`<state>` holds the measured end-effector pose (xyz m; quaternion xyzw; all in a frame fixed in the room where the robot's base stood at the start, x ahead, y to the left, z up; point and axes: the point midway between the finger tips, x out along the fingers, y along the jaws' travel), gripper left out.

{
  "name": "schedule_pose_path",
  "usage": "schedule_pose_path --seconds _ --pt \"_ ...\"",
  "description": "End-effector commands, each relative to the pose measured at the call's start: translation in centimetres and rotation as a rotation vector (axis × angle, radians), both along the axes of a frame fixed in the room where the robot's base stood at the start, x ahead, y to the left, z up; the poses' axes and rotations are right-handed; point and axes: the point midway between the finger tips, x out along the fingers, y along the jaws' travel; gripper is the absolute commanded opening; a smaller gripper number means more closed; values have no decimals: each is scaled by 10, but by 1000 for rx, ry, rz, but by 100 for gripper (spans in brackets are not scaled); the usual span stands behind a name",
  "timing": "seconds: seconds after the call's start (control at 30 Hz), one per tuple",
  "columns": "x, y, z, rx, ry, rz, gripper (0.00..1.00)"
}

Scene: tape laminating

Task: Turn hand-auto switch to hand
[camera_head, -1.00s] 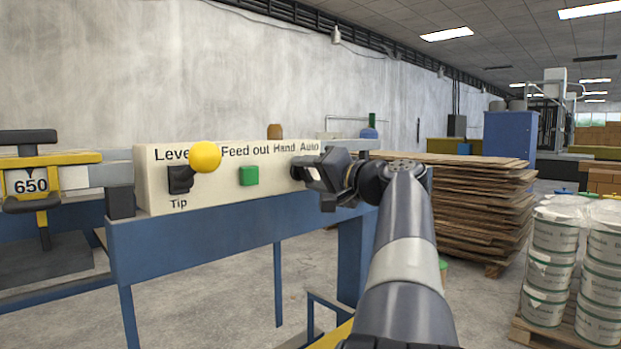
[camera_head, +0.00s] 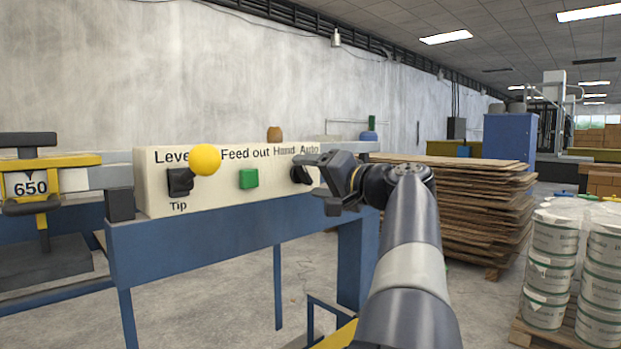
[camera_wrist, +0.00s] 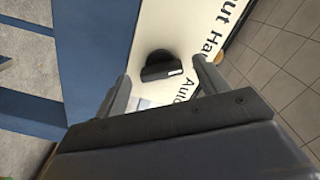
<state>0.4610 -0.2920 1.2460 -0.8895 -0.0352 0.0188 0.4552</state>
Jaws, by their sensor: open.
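The hand-auto switch is a black rotary knob (camera_head: 300,175) on the front of the cream panel (camera_head: 218,190), below the words Hand and Auto. In the wrist view the knob (camera_wrist: 162,68) shows a bar-shaped handle with a white mark near its right end. I cannot tell for sure which word the mark points at. My gripper (camera_head: 310,178) is open and empty, just right of the knob in the head view. In the wrist view my gripper (camera_wrist: 160,85) has one finger to each side of the knob, apart from it.
A yellow ball lever (camera_head: 205,159) and a green button (camera_head: 248,178) sit left on the panel. A blue frame (camera_head: 200,240) carries the panel. Stacked boards (camera_head: 470,200) and white buckets (camera_head: 555,265) stand to the right.

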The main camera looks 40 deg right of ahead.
Motion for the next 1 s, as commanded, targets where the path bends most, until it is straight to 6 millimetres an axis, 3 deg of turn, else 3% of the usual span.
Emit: schedule_pose_path --seconds 0.3,0.5,1.0 --pt "-60 -6 0 -1 0 -7 69" --pt "-87 -8 0 -1 0 -5 69" --pt "-97 -8 0 -1 0 -1 69"
